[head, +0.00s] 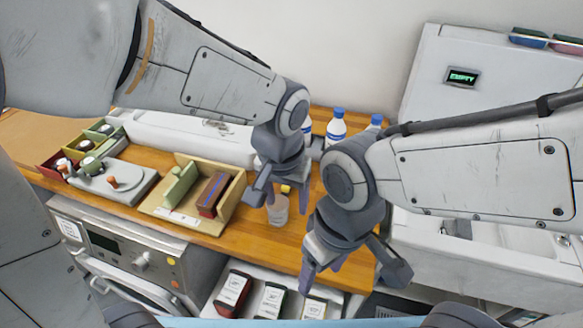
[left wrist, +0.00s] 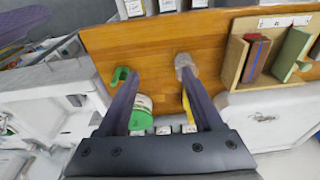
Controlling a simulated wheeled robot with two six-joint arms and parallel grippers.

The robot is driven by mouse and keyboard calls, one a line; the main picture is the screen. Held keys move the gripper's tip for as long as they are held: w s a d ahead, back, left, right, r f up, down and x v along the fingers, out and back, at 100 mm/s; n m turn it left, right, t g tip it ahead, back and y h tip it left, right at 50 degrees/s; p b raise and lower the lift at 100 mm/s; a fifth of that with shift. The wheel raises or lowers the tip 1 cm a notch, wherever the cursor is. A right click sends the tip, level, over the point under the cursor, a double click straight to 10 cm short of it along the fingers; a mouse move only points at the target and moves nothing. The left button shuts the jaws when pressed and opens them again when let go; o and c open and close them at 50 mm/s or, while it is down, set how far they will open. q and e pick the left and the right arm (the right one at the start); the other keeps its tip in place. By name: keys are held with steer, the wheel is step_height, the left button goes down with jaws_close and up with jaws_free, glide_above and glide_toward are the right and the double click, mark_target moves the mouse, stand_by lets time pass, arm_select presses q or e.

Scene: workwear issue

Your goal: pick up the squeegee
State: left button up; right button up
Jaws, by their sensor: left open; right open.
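I cannot pick out a squeegee with certainty in either view. My left gripper (head: 283,192) is open and empty above the wooden counter; its fingers also show in the left wrist view (left wrist: 158,72). A small green piece (left wrist: 120,76) lies beside one fingertip in that view, its kind unclear. A yellow piece (left wrist: 187,108) is partly hidden behind the other finger. A clear cup (head: 278,210) stands just below the left gripper in the head view. My right gripper (head: 352,272) is open and empty near the counter's front right end.
Blue-capped bottles (head: 336,127) stand at the back. A wooden tray (head: 160,207) with upright items and a grey board (head: 115,183) are on the left. A green-and-white container (left wrist: 142,108) is between the left fingers in the wrist view. Boxes (head: 270,300) stand below the counter front.

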arm_select(q)
steer(key=w+f+n+t, duration=0.1)
steer(key=w+f, duration=0.3)
steer(key=w, duration=0.4)
steer(key=w+f+n, duration=0.3)
steer(key=w+f, duration=0.1)
steer(key=w, duration=0.5)
steer(key=w+f+n+t+y, duration=0.1)
steer(key=w+f, duration=0.3)
steer(key=w, duration=0.4)
steer(key=shift+w+d+n+t+b, duration=0.15)
steer(key=shift+d+n+t+b, duration=0.15)
steer(key=shift+n, duration=0.1)
steer(key=shift+w+f, duration=0.1)
steer(key=shift+f, duration=0.15)
steer(key=shift+w+f+p, duration=0.2)
steer(key=shift+f+p, duration=0.35)
steer(key=shift+f, duration=0.05)
steer(key=p+x, duration=0.1)
steer(key=x, duration=0.2)
steer(key=shift+f, duration=0.2)
steer(key=shift+w+f, duration=0.2)
steer(key=shift+f, duration=0.1)
jaws_close()
